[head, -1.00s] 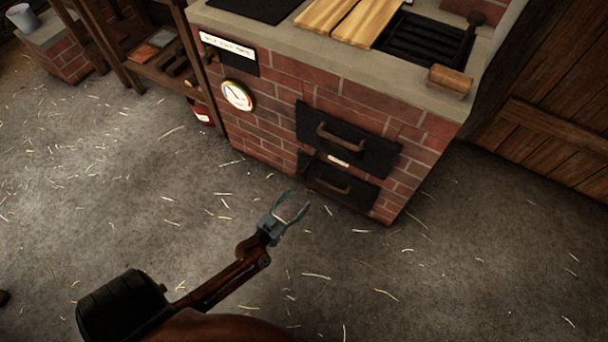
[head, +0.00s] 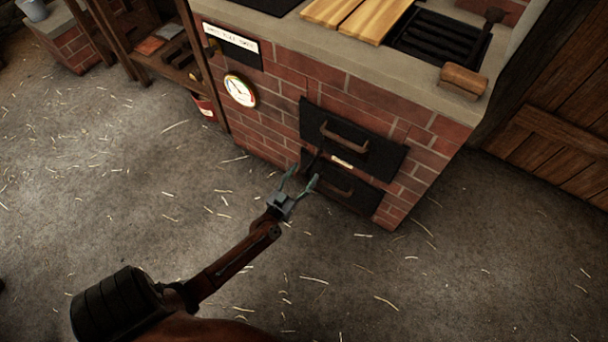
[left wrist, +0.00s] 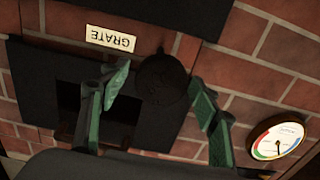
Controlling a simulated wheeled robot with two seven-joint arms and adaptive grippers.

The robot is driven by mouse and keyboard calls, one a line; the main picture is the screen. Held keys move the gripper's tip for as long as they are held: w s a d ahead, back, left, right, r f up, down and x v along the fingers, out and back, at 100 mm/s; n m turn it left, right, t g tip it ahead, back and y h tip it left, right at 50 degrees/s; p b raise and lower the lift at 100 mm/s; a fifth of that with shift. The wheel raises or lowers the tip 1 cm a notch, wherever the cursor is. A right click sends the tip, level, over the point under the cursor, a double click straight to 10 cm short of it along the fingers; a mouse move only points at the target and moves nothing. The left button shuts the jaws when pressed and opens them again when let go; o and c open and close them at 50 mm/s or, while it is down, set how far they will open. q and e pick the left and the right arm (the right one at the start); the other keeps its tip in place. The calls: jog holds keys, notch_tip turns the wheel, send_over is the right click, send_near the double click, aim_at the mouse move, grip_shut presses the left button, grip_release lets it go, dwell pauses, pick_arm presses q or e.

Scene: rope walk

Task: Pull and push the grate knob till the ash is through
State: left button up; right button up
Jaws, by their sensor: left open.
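The grate knob (left wrist: 162,80) is a dark round knob in the left wrist view, near the tilted GRATE label (left wrist: 110,39). My left gripper (head: 302,175) is open, low in front of the brick stove. In the left wrist view its green-padded fingers (left wrist: 160,77) stand on either side of the knob, with gaps showing. I cannot tell how deep the knob sits between them. In the head view the label (head: 341,163) lies between the upper door (head: 352,130) and the lower door (head: 345,186). No ash can be made out. My right gripper is not in view.
A round gauge (head: 240,91) sits on the stove front. Door handles (head: 340,137) stick out near the gripper. A wooden block handle (head: 463,78) stands at the stove top's edge. The straw-strewn floor in front is clear.

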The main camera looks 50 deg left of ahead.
pick_arm(q)
jog(key=shift+c, duration=0.6)
grip_shut()
